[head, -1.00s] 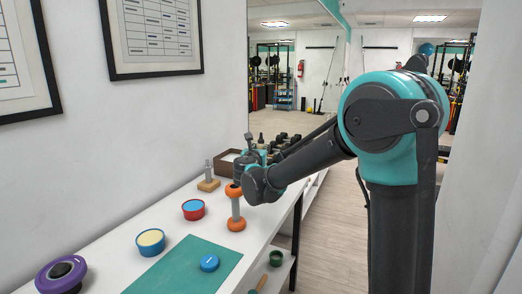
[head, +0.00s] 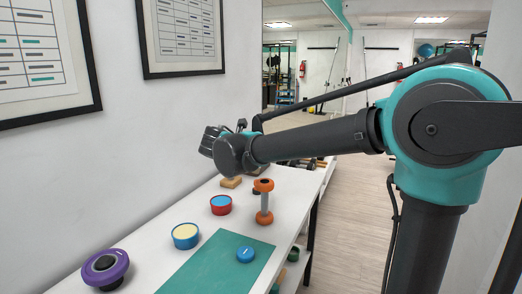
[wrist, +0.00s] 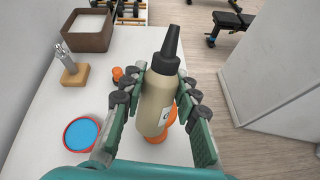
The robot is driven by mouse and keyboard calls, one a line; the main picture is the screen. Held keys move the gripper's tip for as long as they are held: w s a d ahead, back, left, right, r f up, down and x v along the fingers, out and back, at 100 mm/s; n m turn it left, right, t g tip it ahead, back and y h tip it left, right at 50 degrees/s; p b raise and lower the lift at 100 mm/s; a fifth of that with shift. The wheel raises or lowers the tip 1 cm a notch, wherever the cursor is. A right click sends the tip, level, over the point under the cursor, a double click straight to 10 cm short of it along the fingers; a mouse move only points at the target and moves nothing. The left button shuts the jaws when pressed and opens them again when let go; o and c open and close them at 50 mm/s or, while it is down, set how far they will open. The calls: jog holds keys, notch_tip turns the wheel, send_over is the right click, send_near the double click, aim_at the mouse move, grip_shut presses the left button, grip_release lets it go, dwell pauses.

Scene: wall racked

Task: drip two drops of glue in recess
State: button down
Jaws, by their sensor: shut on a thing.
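In the wrist view my gripper (wrist: 160,88) is shut on a beige glue bottle (wrist: 154,105) with a black cone nozzle (wrist: 171,42). The bottle is between the two finger pads, with the nozzle toward the top of the picture. In the head view my wrist is raised above the white counter and hides the fingers and bottle. I cannot tell which thing has the recess. A purple ring-shaped piece with a black middle (head: 105,268) sits at the counter's near left. A blue disc (head: 245,255) lies on a green mat (head: 205,266).
An orange-ended dumbbell (head: 264,203) stands upright beside the mat. A blue tub (head: 186,237) and a red tub (head: 221,205) stand along the wall side. A wooden block with metal pegs (wrist: 72,70) and a brown open box (wrist: 88,29) are farther back.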

jog(key=f+g+y, duration=0.1)
jog(key=s+f+g+y, duration=0.1)
jog(key=f, duration=0.1)
jog(key=a+f+g, duration=0.1)
jog(key=f+g, duration=0.1)
jog(key=shift+s+f+m+y, duration=0.1)
jog(key=shift+s+m+y, duration=0.15)
jog(key=shift+m+y, duration=0.15)
jog(key=shift+a, duration=0.15)
jog(key=shift+f, duration=0.2)
jog(key=shift+s+a+r+m+g+y, duration=0.2)
jog(key=shift+r+g+y, duration=0.25)
jog(key=shift+g+y, duration=0.2)
jog(key=shift+s+a+r+m+g+y, duration=0.1)
jog(key=shift+s+r+g+y, duration=0.1)
jog(key=shift+r+g+y, duration=0.45)
dwell(1.3)
jog(key=shift+f, duration=0.3)
dwell(0.6)
jog(key=shift+w+f+t+h, duration=0.1)
jog(key=shift+f+t+h, duration=0.4)
jog(key=shift+h, duration=0.2)
jog(key=shift+w+d+f+t+h, duration=0.2)
jog(key=shift+t+h, duration=0.15)
jog(key=shift+t, duration=0.2)
jog(key=shift+w+d+f+t+h, duration=0.2)
jog(key=shift+t+h, duration=0.15)
jog(key=shift+t, duration=0.2)
jog(key=shift+r, duration=0.1)
